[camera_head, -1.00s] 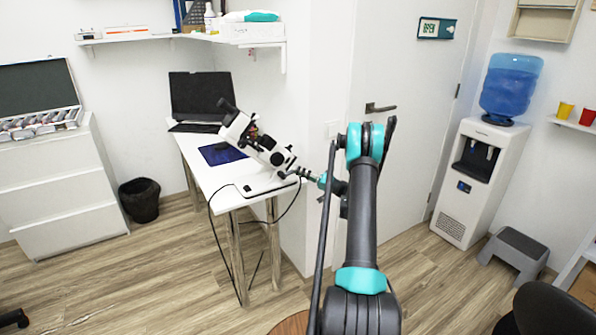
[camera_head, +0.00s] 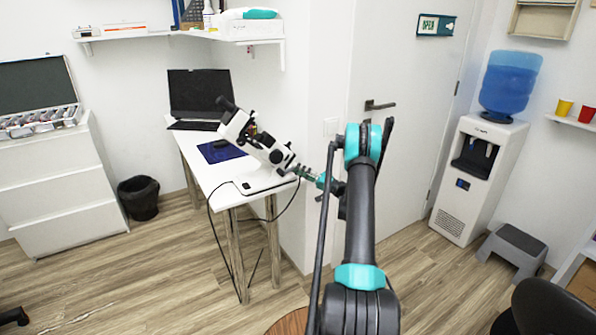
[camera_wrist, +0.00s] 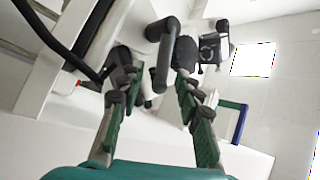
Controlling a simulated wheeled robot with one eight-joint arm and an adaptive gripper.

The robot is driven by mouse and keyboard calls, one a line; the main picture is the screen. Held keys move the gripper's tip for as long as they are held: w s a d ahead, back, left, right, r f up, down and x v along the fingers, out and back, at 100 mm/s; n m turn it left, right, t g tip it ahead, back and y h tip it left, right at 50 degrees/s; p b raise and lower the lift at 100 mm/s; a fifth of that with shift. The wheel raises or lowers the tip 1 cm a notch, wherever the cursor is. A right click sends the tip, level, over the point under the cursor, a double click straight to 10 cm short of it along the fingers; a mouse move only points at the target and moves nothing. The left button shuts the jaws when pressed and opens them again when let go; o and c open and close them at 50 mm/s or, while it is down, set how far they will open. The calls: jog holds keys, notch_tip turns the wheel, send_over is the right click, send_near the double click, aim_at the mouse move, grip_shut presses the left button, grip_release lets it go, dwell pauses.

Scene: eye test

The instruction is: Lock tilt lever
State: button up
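A white and black microscope-like instrument (camera_head: 262,148) stands tilted on the white table at its right end. My gripper (camera_head: 306,173) is at its right side, close to it. In the wrist view the two green-padded fingers of my gripper (camera_wrist: 155,85) are apart. A dark grey bent lever-like part (camera_wrist: 163,62) shows between and beyond the fingertips. I cannot tell whether it is the tilt lever or whether a finger touches it. A dark knobbed part (camera_wrist: 209,48) of the instrument shows to its right. The head view is too small to show the lever.
The white table (camera_head: 196,172) also holds a laptop (camera_head: 198,95) and a dark blue mat (camera_head: 220,151). Black cables (camera_head: 222,235) hang from the table. A door with a handle (camera_head: 380,105) is behind my arm. Open floor lies left of the table.

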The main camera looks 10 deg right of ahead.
jog(key=v, duration=1.2)
dwell(0.3)
jog(key=a+r+m+g+h, duration=0.1)
jog(key=a+r+g+h, duration=0.4)
jog(key=a, duration=0.7)
jog(key=s+a+r+g+h, duration=0.1)
jog(key=s+a+r+h, duration=0.25)
jog(key=s+a, duration=0.6)
jog(key=s+d+f+h, duration=0.1)
jog(key=s+h, duration=0.2)
jog(key=s, duration=0.7)
jog(key=s+d+f+h, duration=0.2)
jog(key=s+h, duration=0.2)
jog(key=s, duration=0.7)
jog(key=s+d+f+n+g+h, duration=0.1)
jog(key=s+h, duration=0.2)
jog(key=s, duration=0.7)
jog(key=shift+s+d+f, duration=0.2)
jog(key=shift+d+f, duration=0.15)
jog(key=shift+d, duration=0.05)
